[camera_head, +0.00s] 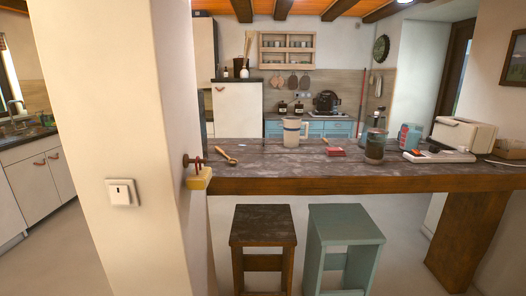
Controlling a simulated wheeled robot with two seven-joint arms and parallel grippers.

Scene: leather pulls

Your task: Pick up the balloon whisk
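I cannot make out a balloon whisk for certain in the head view. A long-handled wooden utensil (226,156) lies on the dark wooden counter (285,174) near its left end; it looks more like a spoon or ladle. A small thin item (325,141) lies farther right, too small to identify. Neither of my grippers is in view.
A white wall (110,90) with a light switch stands close at left. A dark stool (263,226) and a teal stool (345,225) stand before the counter. On it are a pitcher (292,132), a dark jar (375,148), a red item (336,152) and a cream appliance (462,134).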

